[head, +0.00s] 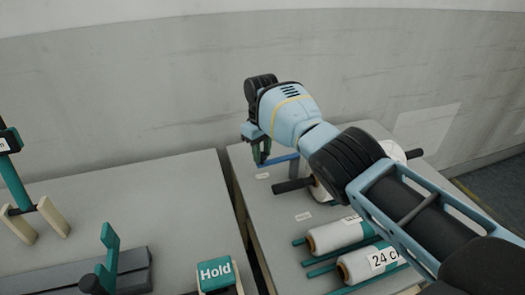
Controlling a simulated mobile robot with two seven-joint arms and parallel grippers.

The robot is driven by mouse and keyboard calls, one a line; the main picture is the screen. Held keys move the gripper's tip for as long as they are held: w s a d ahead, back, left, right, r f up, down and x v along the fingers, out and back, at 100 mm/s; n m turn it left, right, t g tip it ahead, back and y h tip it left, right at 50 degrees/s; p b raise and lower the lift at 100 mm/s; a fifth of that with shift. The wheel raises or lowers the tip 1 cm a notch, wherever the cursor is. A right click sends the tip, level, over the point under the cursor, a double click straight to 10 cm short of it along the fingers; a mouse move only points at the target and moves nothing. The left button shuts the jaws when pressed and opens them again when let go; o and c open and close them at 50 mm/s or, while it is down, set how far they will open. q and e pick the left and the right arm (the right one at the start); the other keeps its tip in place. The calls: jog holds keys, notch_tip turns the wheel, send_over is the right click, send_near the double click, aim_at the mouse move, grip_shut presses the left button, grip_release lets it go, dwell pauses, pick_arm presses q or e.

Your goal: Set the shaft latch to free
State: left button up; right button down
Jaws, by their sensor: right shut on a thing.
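My right gripper (261,153) reaches in from the right over the right-hand table, its dark fingers pointing down. It is shut on the end of a small blue bar (284,159), which looks like the shaft latch. The bar meets a grey-blue post (293,169) beside the dark shaft (291,186). A white roll (322,192) sits on that shaft, partly hidden by my right arm. Small labels (262,176) lie on the table, too small to read. My left gripper is not in view.
Wadding rolls (335,236) lie on teal rods at the front of the right table (280,234). A narrow gap separates the tables. A wall stands behind.

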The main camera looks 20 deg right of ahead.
jog(key=shift+w+m, duration=0.3)
jog(key=shift+w, duration=0.05)
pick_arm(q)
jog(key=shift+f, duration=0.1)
pick_arm(e)
jog(key=shift+w, duration=0.1)
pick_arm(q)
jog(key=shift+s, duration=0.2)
pick_arm(e)
jog(key=c, duration=1.4)
grip_release()
jog(key=shift+o, duration=0.2)
notch_tip(320, 180, up, 6)
jog(key=shift+r+p, duration=0.25)
jog(key=shift+p, duration=0.05)
jog(key=shift+r, duration=0.35)
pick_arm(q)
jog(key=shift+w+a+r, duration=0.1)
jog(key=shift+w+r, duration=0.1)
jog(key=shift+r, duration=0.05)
pick_arm(e)
jog(key=shift+r, duration=0.35)
